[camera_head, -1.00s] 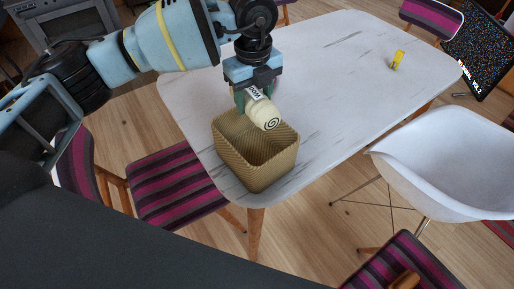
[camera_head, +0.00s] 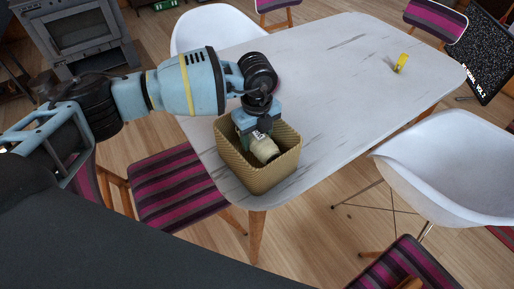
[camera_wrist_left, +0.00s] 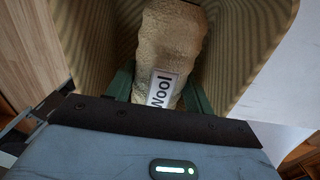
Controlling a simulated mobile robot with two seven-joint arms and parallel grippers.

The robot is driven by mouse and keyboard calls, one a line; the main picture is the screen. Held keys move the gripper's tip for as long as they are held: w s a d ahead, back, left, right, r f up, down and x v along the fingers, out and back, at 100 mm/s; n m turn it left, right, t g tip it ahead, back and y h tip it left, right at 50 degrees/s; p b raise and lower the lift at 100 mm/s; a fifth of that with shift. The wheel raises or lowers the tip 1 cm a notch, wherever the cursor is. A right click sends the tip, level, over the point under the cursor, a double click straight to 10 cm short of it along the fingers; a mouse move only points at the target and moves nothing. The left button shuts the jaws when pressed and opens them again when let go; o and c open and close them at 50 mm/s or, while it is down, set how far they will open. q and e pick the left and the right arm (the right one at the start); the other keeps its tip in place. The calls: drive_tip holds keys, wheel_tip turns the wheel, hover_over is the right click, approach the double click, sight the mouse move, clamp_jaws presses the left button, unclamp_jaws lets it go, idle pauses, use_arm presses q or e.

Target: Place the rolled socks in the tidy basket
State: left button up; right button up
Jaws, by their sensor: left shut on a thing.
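The rolled socks (camera_head: 264,148) are a cream roll with a white label, which reads "wool" in the left wrist view (camera_wrist_left: 172,50). My left gripper (camera_head: 256,136) is shut on the socks and holds them down inside the tidy basket (camera_head: 268,178). The basket is a tan, ribbed, open box at the near left corner of the white table. In the left wrist view the green fingers stand on both sides of the roll, with the basket's walls (camera_wrist_left: 245,50) around it. I cannot tell whether the socks touch the basket floor. My right gripper is not in view.
The marble-patterned table (camera_head: 340,95) is mostly bare, with a small yellow object (camera_head: 401,63) near its far right end. White chairs (camera_head: 450,165) and striped chairs (camera_head: 175,188) stand around it. A dark stove (camera_head: 80,35) is at the back left.

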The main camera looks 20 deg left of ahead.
sight(257, 133)
use_arm(q)
drive_tip(key=shift+f, duration=2.65)
drive_tip(key=shift+f, duration=0.15)
drive_tip(key=o, duration=1)
wheel_tip(257, 133, up, 12)
drive_tip(key=shift+r, duration=0.15)
